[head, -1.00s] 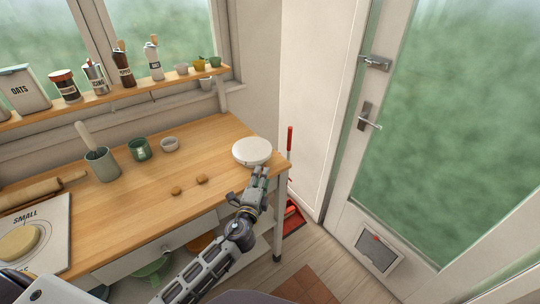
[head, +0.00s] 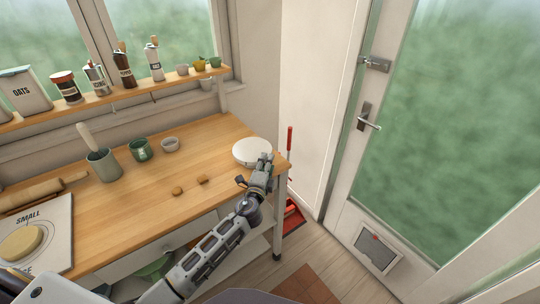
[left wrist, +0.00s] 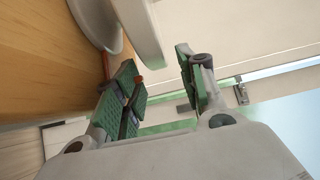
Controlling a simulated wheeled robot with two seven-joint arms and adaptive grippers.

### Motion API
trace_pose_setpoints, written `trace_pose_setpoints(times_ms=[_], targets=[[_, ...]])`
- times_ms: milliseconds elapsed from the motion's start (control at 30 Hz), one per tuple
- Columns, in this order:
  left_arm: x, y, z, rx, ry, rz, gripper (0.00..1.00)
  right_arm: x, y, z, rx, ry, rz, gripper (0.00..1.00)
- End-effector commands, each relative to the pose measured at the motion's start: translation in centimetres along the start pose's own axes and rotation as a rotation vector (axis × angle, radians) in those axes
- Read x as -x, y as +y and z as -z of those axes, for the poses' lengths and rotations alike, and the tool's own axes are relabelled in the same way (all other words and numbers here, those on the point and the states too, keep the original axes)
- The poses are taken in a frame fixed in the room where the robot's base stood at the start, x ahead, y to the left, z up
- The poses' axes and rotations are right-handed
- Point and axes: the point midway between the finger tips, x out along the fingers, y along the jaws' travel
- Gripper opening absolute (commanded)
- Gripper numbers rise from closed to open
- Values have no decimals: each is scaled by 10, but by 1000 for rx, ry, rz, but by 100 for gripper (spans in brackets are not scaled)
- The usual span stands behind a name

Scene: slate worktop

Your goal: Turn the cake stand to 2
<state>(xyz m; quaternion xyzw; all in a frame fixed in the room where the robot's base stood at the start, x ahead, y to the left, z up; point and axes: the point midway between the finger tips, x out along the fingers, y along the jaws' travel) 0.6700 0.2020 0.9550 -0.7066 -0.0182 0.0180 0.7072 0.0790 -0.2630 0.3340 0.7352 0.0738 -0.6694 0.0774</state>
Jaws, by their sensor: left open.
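The cake stand (head: 250,149) is a white round disc near the right front corner of the wooden worktop. Part of it shows at the top of the left wrist view (left wrist: 147,35), in front of the fingers. No number marks can be read on it. My left gripper (head: 265,161) is at the stand's near right edge in the head view. In the left wrist view its green-padded fingers (left wrist: 160,85) are apart with nothing between them; contact with the rim cannot be told. My right gripper is not in view.
Two small brown biscuits (head: 190,185) lie left of the stand. A grey crock (head: 103,165), a green mug (head: 141,150) and a small bowl (head: 170,144) stand farther left. A red-handled broom (head: 290,140) stands beyond the worktop's right end. The wood between biscuits and stand is clear.

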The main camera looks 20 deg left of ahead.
Motion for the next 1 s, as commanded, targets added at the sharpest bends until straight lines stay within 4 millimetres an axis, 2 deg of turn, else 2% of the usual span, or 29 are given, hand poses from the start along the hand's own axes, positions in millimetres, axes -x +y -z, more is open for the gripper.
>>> trace_pose_setpoints(times_ms=[600,1000], targets=[[-48,0,0,-1,0,0,40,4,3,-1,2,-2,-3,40],[-55,0,0,-1,0,0,40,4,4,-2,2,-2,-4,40]])
